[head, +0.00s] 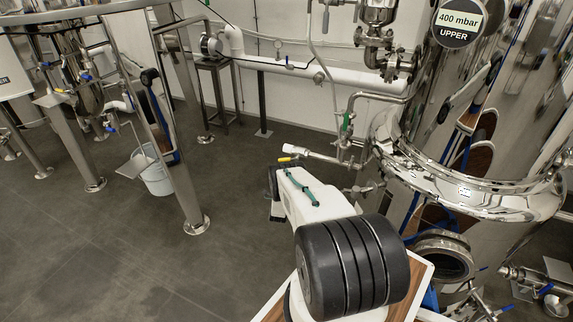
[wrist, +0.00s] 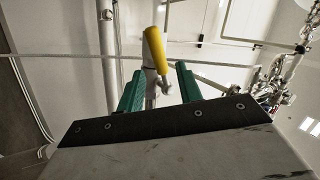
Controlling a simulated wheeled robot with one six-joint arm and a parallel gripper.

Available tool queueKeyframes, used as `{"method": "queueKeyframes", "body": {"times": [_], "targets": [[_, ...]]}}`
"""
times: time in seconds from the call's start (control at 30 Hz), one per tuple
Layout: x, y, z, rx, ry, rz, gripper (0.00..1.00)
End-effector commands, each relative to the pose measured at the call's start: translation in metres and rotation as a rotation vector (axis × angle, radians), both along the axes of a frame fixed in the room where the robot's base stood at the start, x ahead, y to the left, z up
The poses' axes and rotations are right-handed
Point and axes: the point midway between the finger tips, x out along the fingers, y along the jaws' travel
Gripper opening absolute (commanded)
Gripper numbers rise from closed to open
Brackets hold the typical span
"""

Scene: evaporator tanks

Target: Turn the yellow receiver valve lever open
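The yellow valve lever (wrist: 155,50) shows in the wrist view, just beyond my gripper and close to the middle line between its fingers. It stands nearly upright in that picture, tilted a little, with a metal valve body behind its lower end. In the head view the small yellow lever (head: 288,159) sits at the left end of a short steel pipe branch, just past the end of my arm. My gripper (wrist: 159,72) is open, its two green fingers apart with nothing held. The lever looks clear of both fingers; the exact depth gap cannot be told.
A large steel tank (head: 455,150) marked 400 mbar UPPER stands close on the right, with pipes around it. A white horizontal pipe (head: 330,75) runs along the wall behind. A white bucket (head: 155,172) and steel legs stand left. The floor at lower left is clear.

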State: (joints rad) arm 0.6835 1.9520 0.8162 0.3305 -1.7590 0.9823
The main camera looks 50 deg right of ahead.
Motion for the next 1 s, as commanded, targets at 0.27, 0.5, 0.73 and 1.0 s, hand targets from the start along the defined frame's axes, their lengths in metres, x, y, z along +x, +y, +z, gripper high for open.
{"method": "queueKeyframes", "body": {"times": [0.27,0.5,0.73,1.0], "targets": [[-0.012,0.019,-0.013,0.0,0.001,-0.001,0.36],[-0.013,0.019,-0.014,-0.001,0.0,-0.001,0.36],[0.009,0.011,-0.022,0.079,0.117,0.005,0.0],[0.13,0.008,0.048,0.259,0.461,0.125,0.0]]}}
